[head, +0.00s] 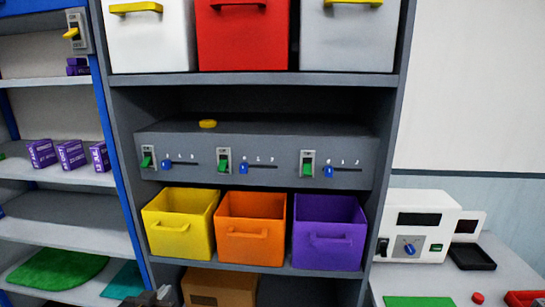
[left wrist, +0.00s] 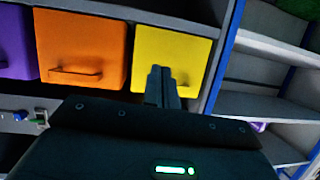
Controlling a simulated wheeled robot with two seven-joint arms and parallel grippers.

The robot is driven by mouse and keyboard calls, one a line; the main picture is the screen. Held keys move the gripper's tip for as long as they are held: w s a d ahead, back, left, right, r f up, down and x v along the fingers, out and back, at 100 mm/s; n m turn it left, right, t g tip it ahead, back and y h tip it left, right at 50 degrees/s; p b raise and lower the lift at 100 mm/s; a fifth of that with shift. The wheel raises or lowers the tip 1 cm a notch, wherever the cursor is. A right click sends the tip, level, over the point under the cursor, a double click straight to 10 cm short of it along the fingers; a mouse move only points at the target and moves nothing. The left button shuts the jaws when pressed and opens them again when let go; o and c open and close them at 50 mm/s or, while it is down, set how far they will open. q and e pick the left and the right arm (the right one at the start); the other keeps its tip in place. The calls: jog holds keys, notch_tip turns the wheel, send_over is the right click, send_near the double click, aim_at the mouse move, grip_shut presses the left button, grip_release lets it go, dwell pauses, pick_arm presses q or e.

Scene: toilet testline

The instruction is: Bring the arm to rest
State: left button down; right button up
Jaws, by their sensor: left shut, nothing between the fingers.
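My left gripper (head: 150,298) shows only in part at the bottom edge of the head view, below the yellow bin (head: 180,225). In the left wrist view my left gripper (left wrist: 161,72) has its two dark fingers together with nothing between them. The fingers overlap the yellow bin (left wrist: 190,55) in that picture; I cannot tell a touch. The rest of my left arm is out of the head view. My right gripper is in neither view.
A grey shelf unit (head: 255,79) holds an orange bin (head: 251,230), a purple bin (head: 330,235) and a switch panel (head: 260,150). A cardboard box (head: 215,287) sits below. A blue-edged shelf (head: 65,205) stands left. A white machine (head: 418,225) stands on the right table.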

pick_arm(q)
jog(key=s+d+f+g, duration=0.1)
jog(key=s+f+g, duration=0.2)
jog(key=s+f, duration=0.5)
jog(key=s+d+f+m+g, duration=0.1)
jog(key=s+f+g, duration=0.3)
jog(key=s, duration=0.8)
jog(key=s+f+g, duration=0.3)
jog(key=s+f, duration=0.4)
jog(key=s, duration=0.2)
notch_tip(320, 180, down, 25)
jog(key=s+g, duration=0.2)
jog(key=s+a+f+g, duration=0.1)
jog(key=s+a+f, duration=0.1)
jog(key=s+f, duration=1.4)
jog(key=shift+s+a+f+m, duration=0.25)
jog(key=shift+s+a+m, duration=0.05)
jog(key=shift+s, duration=0.05)
jog(key=shift+w, duration=0.1)
